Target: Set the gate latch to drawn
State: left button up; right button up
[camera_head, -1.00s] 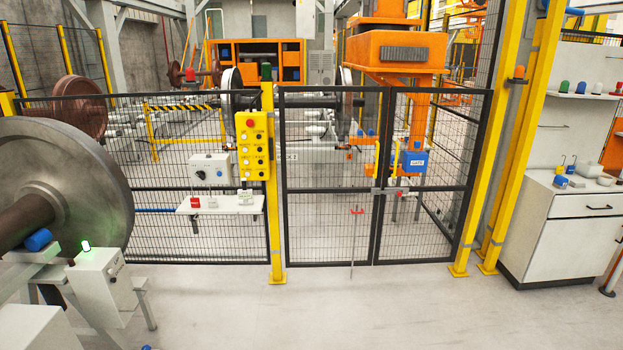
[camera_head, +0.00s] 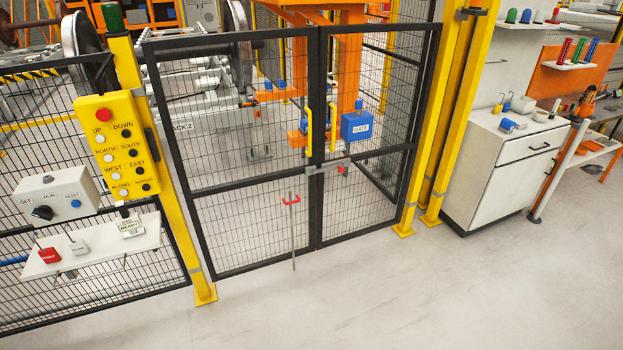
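The gate is a pair of black mesh leaves, a left leaf (camera_head: 230,190) and a right leaf (camera_head: 371,190), standing closed and meeting in the middle. The gate latch (camera_head: 327,167) is a grey horizontal bar across the meeting stiles, with a red knob (camera_head: 341,170) at its right part. The bar appears to span both leaves; its exact position is too small to tell. A thin upright rod with a red handle (camera_head: 291,200) hangs on the left leaf, left of the latch, reaching near the floor. Neither of my grippers is in view.
A yellow post (camera_head: 170,190) with a yellow button panel (camera_head: 118,146) stands left of the gate. A white shelf (camera_head: 95,252) juts out there. Yellow posts (camera_head: 440,130) and a white cabinet (camera_head: 497,165) stand right. The floor before the gate is clear.

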aim_at(340, 166)
jog(key=i+j+z, duration=0.25)
jog(key=i+j, duration=0.15)
jog(key=i+u, duration=0.2)
jog(key=i, duration=0.4)
jog(key=i+l+u, duration=0.2)
jog(key=i, duration=0.35)
